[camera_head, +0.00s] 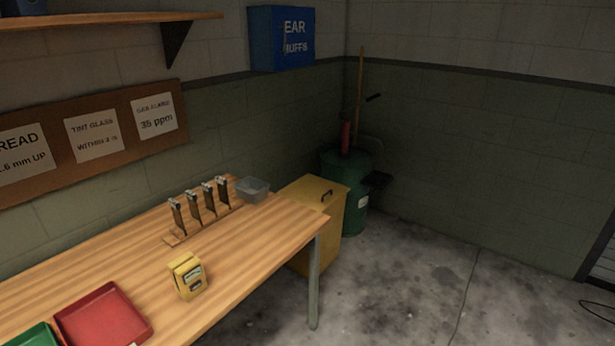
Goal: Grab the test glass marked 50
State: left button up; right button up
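Several dark, narrow upright pieces with light tops stand in a row in a wooden rack (174,241) at the back of the workbench (235,262). They may be the test glasses; the nearest piece (178,218) is at the row's left end and the farthest piece (222,190) at its right end. No number can be read on any of them, so I cannot tell which is marked 50. Neither of my grippers is in view.
A yellow handheld device (187,277) stands in front of the rack. A clear bin (252,189) sits at the bench's far end. A red tray (103,317) and green tray (36,337) lie at the near left. A yellow cabinet (328,214) and green drum (352,178) stand beyond.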

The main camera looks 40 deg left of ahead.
aim_at(208, 190)
jog(key=z, duration=0.1)
jog(key=i, duration=1.4)
jog(key=u, duration=0.6)
jog(key=i, duration=0.9)
jog(key=u, duration=1.5)
jog(key=i, duration=0.65)
jog(key=u, duration=0.55)
